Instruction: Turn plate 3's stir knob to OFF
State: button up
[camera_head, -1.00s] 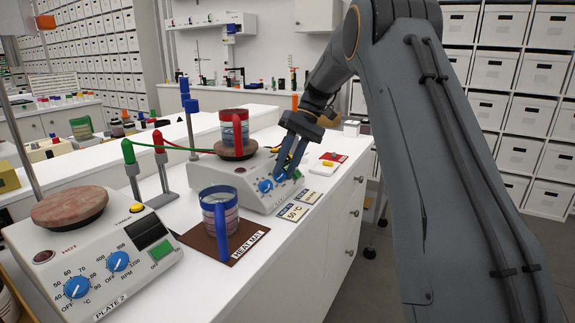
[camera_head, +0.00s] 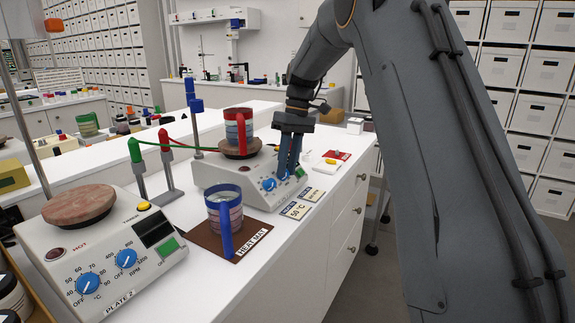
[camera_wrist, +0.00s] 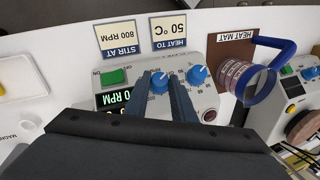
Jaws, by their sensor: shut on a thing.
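A white hotplate (camera_head: 229,176), taken to be plate 3 though its name label is not legible, stands behind plate 2. Its round top bears a red-handled jar (camera_head: 238,126). My gripper (camera_head: 286,172) reaches down to its front panel. In the wrist view, my gripper (camera_wrist: 160,84) has its two fingers on either side of the blue stir knob (camera_wrist: 159,80), shut on it. The heat knob (camera_wrist: 197,75) is beside it, free; it also shows in the head view (camera_head: 268,184). A green ON switch (camera_wrist: 114,77) and partly hidden RPM display (camera_wrist: 113,98) are nearby.
Plate 2 (camera_head: 60,255) stands at the front left. A blue-handled jar (camera_head: 222,208) sits on the brown heat mat (camera_head: 206,240). Cards reading STIR AT 800 RPM (camera_wrist: 120,37) and HEAT TO 50 °C (camera_wrist: 169,31) lie before the panel. Green tubing (camera_head: 160,147) runs behind.

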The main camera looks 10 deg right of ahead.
jog(key=shift+f, duration=0.1)
jog(key=o, duration=1.1)
jog(key=shift+d, duration=0.1)
jog(key=shift+c, duration=0.2)
jog(key=v, duration=0.8)
jog(key=shift+b, duration=0.45)
jog(key=shift+s+f, duration=0.1)
jog(key=s+f+m, duration=0.1)
jog(key=s+f, duration=0.2)
jog(key=s, duration=0.1)
jog(key=s+a+f+m+h, duration=0.1)
jog(key=s+f, duration=0.2)
jog(key=s, duration=0.1)
jog(key=s+f+m, duration=0.1)
jog(key=s+f, duration=0.2)
jog(key=s, duration=0.1)
jog(key=shift+s+a+f+t, duration=0.1)
jog(key=shift+s+a+t, duration=0.2)
jog(key=shift+t, duration=0.1)
jog(key=s+f+m, duration=0.1)
jog(key=s+f, duration=0.2)
jog(key=s, duration=0.4)
jog(key=s+f+m+h, duration=0.1)
jog(key=s+f, duration=0.3)
jog(key=s, duration=0.3)
jog(key=s+f+m, duration=0.1)
jog(key=s+f, duration=0.2)
jog(key=s, duration=0.4)
jog(key=shift+s+f+t, duration=0.3)
jog(key=shift+f+t, duration=0.1)
